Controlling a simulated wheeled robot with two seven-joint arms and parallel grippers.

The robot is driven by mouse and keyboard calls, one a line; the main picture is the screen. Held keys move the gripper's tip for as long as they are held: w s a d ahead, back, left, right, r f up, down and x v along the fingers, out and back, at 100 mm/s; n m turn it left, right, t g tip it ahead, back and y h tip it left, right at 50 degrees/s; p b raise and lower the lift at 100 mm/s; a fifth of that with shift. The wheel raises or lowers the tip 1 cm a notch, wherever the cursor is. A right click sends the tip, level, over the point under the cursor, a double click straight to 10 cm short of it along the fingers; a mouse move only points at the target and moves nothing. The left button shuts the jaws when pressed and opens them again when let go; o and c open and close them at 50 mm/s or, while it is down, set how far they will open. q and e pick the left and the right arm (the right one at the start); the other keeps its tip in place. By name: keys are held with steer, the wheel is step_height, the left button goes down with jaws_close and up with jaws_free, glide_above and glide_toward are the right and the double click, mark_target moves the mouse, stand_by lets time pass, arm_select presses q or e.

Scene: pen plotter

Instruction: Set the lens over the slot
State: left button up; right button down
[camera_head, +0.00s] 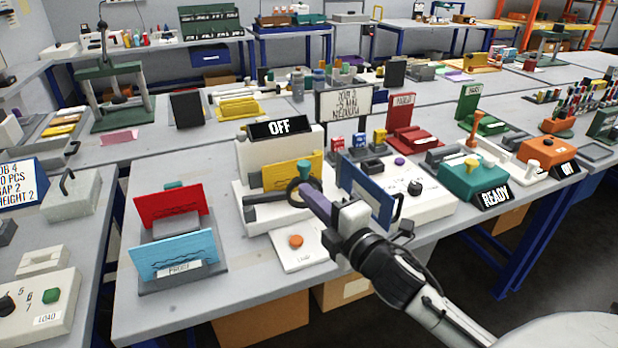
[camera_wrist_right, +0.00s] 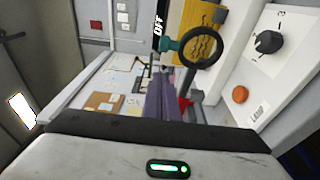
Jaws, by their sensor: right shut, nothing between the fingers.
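The lens, a dark ring (camera_head: 301,194) with a teal knob (camera_head: 304,169), stands in front of a yellow plate (camera_head: 275,175) on the white machine with the OFF sign (camera_head: 280,126). In the right wrist view the ring (camera_wrist_right: 218,50) and its teal knob (camera_wrist_right: 170,45) show beyond my fingers. My right gripper (camera_head: 311,196) is shut and empty, its purple-grey fingers close to the ring. I cannot tell whether they touch it. In the wrist view the shut fingers (camera_wrist_right: 165,95) point toward the knob. I cannot make out the slot clearly. My left gripper is not in view.
A blue panel (camera_head: 366,192) stands just right of my right gripper. An orange button (camera_head: 296,241) on a white plate lies in front. A rack with red (camera_head: 172,204) and light blue (camera_head: 174,255) plates stands left. Bare table (camera_head: 140,318) lies at the front left.

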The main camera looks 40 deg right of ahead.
mark_target(306, 169)
steer(key=shift+w+d, duration=0.5)
steer(key=shift+w, duration=0.3)
steer(key=shift+w+d, duration=0.55)
steer(key=shift+w, duration=0.3)
steer(key=shift+w+d, duration=0.5)
steer(key=shift+w, duration=0.3)
steer(key=shift+p, duration=0.35)
steer(key=shift+w+d+r+p, duration=0.15)
steer(key=shift+w+d+p, duration=0.35)
steer(key=shift+w+d, duration=0.4)
steer(key=shift+w, duration=0.1)
steer(key=shift+a, duration=0.1)
